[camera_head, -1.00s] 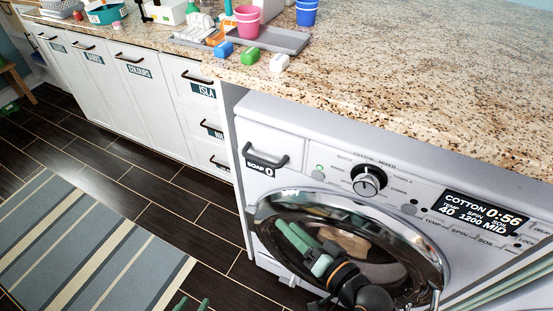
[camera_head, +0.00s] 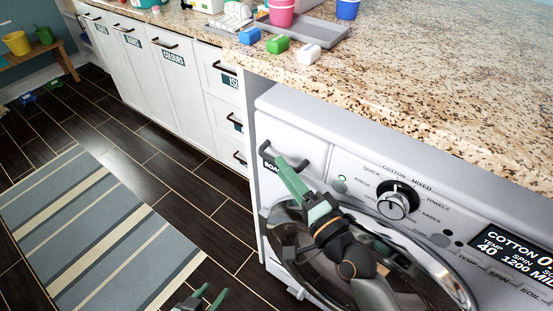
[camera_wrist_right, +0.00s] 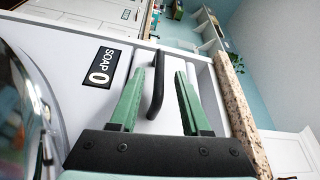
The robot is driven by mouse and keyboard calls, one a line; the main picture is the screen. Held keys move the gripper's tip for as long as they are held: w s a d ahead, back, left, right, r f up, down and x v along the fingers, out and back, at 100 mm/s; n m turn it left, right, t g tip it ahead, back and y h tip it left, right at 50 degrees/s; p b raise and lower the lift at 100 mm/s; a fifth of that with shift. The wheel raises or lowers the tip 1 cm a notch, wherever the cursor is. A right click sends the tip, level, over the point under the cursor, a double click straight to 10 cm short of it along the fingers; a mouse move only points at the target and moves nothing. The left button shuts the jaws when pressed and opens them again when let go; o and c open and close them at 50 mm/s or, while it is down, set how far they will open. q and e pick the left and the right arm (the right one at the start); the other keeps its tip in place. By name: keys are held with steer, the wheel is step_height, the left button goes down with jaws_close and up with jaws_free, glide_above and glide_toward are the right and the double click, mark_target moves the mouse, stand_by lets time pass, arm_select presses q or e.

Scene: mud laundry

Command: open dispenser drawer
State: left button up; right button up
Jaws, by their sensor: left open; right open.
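The soap dispenser drawer (camera_head: 290,141) is at the upper left of the white washing machine's front and looks flush with the panel. Its dark bar handle (camera_wrist_right: 157,85) stands between the two green fingers of my right gripper (camera_wrist_right: 160,75) in the right wrist view. The right gripper is open, with a gap on each side of the handle there. In the head view my right gripper (camera_head: 284,168) covers part of the handle and of the SOAP 0 label (camera_wrist_right: 100,68). My left gripper (camera_head: 207,297) is open and empty, low over the floor at the bottom edge.
The machine's round chrome-rimmed door (camera_head: 440,275) lies below my right arm. The program dial (camera_head: 398,200) and display (camera_head: 510,250) are to the right. A granite countertop (camera_head: 420,70) overhangs above. White cabinets (camera_head: 150,75) and a striped rug (camera_head: 95,220) are to the left.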

steer(key=shift+x, duration=1.95)
steer(key=shift+c, duration=0.4)
jaws_close()
steer(key=shift+f, duration=0.1)
